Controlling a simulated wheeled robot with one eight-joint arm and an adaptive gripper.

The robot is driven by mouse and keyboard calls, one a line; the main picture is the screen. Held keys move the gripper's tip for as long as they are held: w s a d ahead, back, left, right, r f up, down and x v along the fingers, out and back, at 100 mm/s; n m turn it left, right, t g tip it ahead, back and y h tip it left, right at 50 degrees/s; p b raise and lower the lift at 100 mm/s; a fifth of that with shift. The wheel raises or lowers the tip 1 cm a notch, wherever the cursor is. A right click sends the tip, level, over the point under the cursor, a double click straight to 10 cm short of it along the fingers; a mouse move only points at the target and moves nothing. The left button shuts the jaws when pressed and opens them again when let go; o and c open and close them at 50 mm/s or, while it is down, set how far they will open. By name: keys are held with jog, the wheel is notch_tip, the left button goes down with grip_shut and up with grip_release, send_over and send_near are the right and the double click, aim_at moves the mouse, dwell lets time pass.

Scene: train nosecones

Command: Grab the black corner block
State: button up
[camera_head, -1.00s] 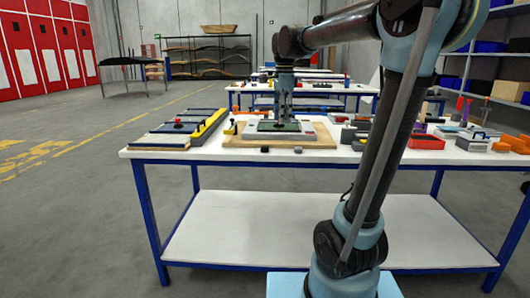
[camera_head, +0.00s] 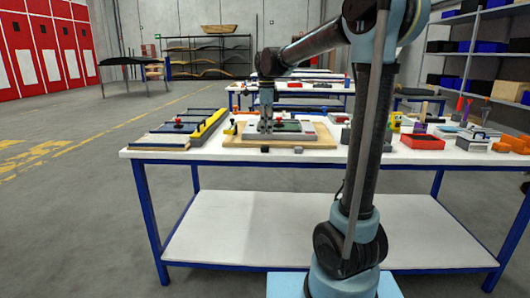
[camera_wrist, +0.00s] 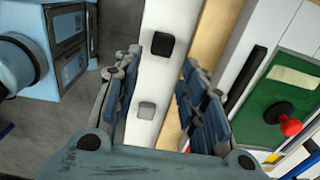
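The black corner block (camera_wrist: 162,45) lies on the white table near its front edge. In the head view it is a small dark block (camera_head: 264,149) in front of the wooden board. My gripper (camera_wrist: 158,68) is open and empty, its two fingers apart. In the wrist view the black block shows beyond the fingertips, between the two fingers. In the head view my gripper (camera_head: 266,130) hangs pointing down over the board, above and behind the black block.
A grey block (camera_wrist: 147,111) lies beside the black one, also seen in the head view (camera_head: 298,150). The wooden board (camera_head: 237,141) carries a fixture with a green panel (camera_wrist: 284,95) and a red knob (camera_wrist: 291,127). A red bin (camera_head: 422,142) stands to the right.

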aim_at(266, 147)
jog(key=shift+w+a+f, duration=0.1)
jog(key=shift+f, duration=2)
jog(key=shift+w+a+f, duration=0.1)
jog(key=shift+f, duration=2)
jog(key=c, duration=0.7)
